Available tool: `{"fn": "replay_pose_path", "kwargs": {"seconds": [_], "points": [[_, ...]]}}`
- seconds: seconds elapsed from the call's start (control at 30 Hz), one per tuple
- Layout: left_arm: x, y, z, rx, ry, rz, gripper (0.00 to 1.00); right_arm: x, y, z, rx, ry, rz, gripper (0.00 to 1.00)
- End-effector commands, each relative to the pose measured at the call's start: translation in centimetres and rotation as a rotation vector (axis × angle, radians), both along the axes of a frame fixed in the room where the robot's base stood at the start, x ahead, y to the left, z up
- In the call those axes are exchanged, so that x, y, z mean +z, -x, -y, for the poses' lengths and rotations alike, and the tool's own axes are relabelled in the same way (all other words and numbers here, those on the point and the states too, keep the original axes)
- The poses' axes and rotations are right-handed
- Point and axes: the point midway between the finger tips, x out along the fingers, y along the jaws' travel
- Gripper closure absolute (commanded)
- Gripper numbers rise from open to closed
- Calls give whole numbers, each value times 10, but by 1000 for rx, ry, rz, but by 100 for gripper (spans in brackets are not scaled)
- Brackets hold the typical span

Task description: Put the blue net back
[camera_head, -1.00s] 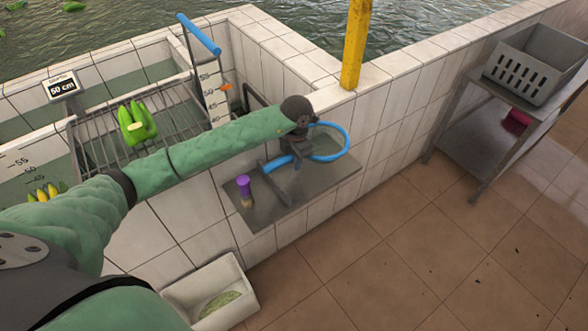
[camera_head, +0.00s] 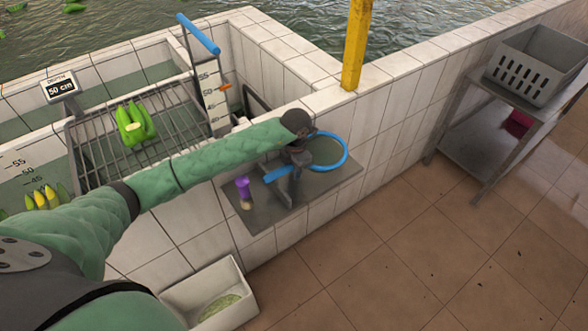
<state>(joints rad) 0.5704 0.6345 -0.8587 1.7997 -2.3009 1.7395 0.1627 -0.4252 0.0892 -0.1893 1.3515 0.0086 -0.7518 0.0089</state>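The blue net (camera_head: 346,160) is a blue hoop with a short blue handle. The hoop shows right of my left gripper (camera_head: 297,163) and the handle end shows left of it, so the handle passes through the gripper. The fingers are small and partly hidden, but they look shut on the handle. The net is over the right part of the grey shelf (camera_head: 318,197) on the tiled wall; I cannot tell whether it touches the shelf. My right gripper is not in view.
A purple-handled brush (camera_head: 243,190) leans on the shelf's left part. A wire rack (camera_head: 98,150) holds green fruit, left. A white bin (camera_head: 190,290) is below. A yellow post (camera_head: 356,45) rises behind. A grey crate (camera_head: 535,70) sits on a metal table, right.

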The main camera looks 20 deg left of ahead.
Motion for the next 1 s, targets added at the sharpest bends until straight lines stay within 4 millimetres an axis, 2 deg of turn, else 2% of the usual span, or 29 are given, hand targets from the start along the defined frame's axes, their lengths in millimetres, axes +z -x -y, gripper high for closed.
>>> {"fn": "replay_pose_path", "kwargs": {"seconds": [0.03, 0.1, 0.53, 0.63, 1.0], "points": [[0, 0, 0, 0, 0, 0, 67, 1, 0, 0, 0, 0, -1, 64], [0, 0, 0, 0, 0, 0, 55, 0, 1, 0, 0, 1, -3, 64], [5, 0, 0, 0, 1, -1, 55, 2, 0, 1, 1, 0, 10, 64], [22, -1, 0, -1, 0, 3, 55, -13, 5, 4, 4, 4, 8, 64], [92, -3, 2, -1, 0, 2, 55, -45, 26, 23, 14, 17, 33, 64]]}}
